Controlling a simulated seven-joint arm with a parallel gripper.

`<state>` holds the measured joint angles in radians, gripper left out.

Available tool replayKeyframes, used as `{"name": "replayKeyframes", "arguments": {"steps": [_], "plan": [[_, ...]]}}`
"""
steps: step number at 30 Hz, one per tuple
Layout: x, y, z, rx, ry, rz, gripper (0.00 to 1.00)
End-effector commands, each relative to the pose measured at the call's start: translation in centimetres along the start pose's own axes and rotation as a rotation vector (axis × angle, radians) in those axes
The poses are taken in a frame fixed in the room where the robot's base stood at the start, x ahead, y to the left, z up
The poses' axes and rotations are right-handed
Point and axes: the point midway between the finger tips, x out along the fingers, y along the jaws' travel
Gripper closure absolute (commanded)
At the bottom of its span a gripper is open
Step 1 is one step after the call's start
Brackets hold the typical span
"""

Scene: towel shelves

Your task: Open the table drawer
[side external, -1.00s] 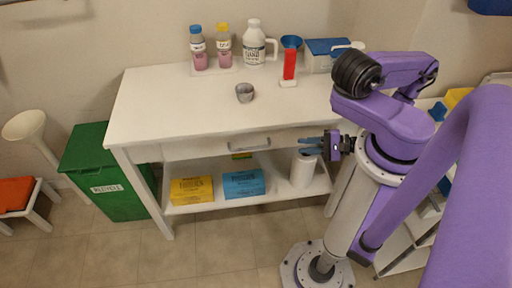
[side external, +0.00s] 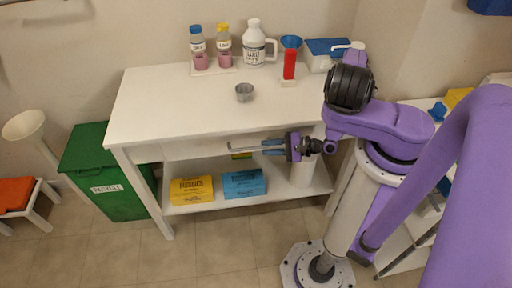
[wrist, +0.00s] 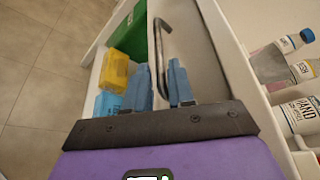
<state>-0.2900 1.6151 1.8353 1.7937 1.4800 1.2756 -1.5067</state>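The white table (side external: 150,100) has a drawer (side external: 190,149) under its top, and the drawer looks shut. Its metal bar handle (side external: 243,149) runs along the drawer front. The handle also shows in the wrist view (wrist: 166,40). My gripper (side external: 268,147) is in front of the drawer at the handle's right end, pointing left. In the wrist view, its two blue fingers (wrist: 160,80) are apart, and the near end of the handle appears between them. I cannot tell whether either finger touches the bar.
Bottles (side external: 198,47), a jug (side external: 256,45), a small grey cup (side external: 244,92) and a red stand (side external: 289,65) are on the tabletop. Yellow (side external: 192,190) and blue (side external: 243,183) boxes sit on the lower shelf. A green bin (side external: 95,170) stands left. The floor in front is clear.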

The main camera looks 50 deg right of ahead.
Motion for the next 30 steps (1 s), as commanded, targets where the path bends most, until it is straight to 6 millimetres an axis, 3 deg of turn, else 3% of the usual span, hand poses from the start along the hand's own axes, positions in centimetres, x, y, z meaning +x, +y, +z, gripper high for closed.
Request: {"name": "replayKeyframes", "arguments": {"steps": [9, 22, 23, 24, 25, 30], "plan": [[4.2, 0.1, 0.1, -0.002, -0.003, 0.003, 0.77], [5.0, 0.0, 0.0, 0.0, 0.0, -0.001, 0.77], [5.0, 0.0, 0.0, 0.0, 0.0, -0.001, 0.83], [5.0, 0.0, 0.0, 0.0, 0.0, -0.001, 0.96], [5.0, 0.0, 0.0, 0.0, 0.0, -0.001, 1.0], [4.9, 0.1, 0.1, 0.001, 0.0, 0.0, 1.0]]}}
